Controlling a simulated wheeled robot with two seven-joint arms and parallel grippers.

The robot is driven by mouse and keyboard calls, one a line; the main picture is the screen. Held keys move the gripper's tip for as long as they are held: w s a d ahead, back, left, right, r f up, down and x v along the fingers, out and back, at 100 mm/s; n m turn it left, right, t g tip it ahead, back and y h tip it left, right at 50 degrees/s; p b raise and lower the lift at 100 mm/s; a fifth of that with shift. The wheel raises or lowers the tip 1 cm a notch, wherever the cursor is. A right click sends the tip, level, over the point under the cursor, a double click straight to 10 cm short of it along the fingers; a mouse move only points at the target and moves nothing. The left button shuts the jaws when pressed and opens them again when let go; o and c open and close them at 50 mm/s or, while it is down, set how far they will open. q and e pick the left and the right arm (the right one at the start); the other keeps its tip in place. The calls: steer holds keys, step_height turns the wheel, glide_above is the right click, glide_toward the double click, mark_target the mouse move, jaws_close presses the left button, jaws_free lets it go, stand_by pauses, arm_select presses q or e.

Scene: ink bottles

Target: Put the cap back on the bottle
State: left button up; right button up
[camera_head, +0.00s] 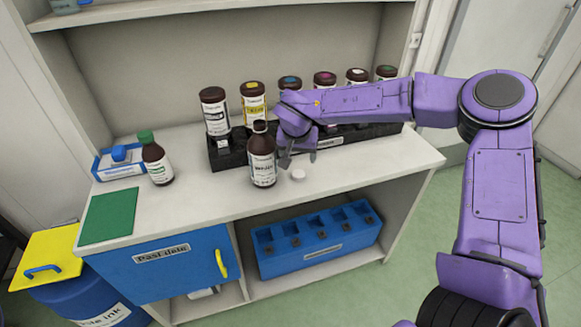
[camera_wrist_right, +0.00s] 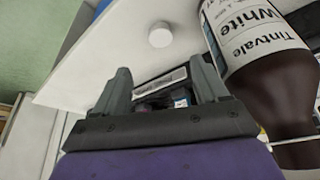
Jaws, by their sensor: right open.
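A dark brown bottle with a white label (camera_head: 262,165) stands upright near the front of the counter. In the right wrist view its label reads "Tintvale White" (camera_wrist_right: 250,32). A small white cap (camera_head: 298,175) lies on the counter just right of the bottle; it also shows in the right wrist view (camera_wrist_right: 161,35), beyond the fingertips. My right gripper (camera_head: 298,160) is open and empty, just behind and above the cap and beside the bottle. My left gripper is not in view.
A black rack (camera_head: 233,156) with several colour-capped bottles stands behind. A green-capped bottle (camera_head: 157,163), a blue-and-white box (camera_head: 119,162) and a green mat (camera_head: 110,216) are at the left. A blue rack (camera_head: 317,240) sits on the shelf below. Counter right of the cap is clear.

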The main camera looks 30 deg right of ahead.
glide_above(299, 173)
steer(key=s+a, duration=0.1)
steer(key=s, duration=0.1)
step_height(299, 173, down, 5)
steer(key=shift+a+r, duration=0.15)
steer(key=x, duration=0.5)
steer(key=shift+w+a+p, duration=0.1)
steer(key=shift+a+p, duration=0.15)
steer(key=shift+p, duration=0.05)
steer(key=c, duration=1.1)
